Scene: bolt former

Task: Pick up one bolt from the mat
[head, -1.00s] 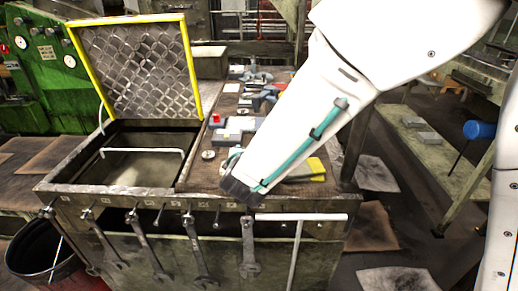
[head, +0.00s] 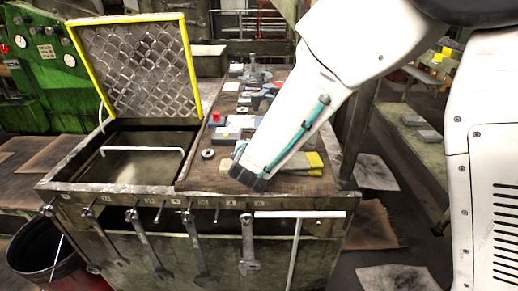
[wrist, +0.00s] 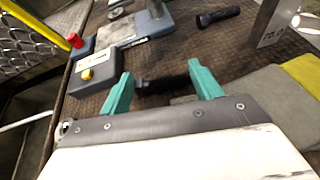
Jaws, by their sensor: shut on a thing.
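My gripper (wrist: 160,72) shows in the wrist view as two teal fingers. It is shut on a dark bolt-like piece (wrist: 160,85) that lies crosswise between the fingers. The piece is low over the brown textured mat (wrist: 240,48); I cannot tell whether it touches it. A second dark cylindrical piece (wrist: 218,16) lies on the mat farther off, apart from the fingers. In the head view my arm's end hides most of the gripper and the held piece.
In the head view an open bin with a yellow-framed lid (head: 135,65) stands left, and wrenches (head: 200,250) hang in front.

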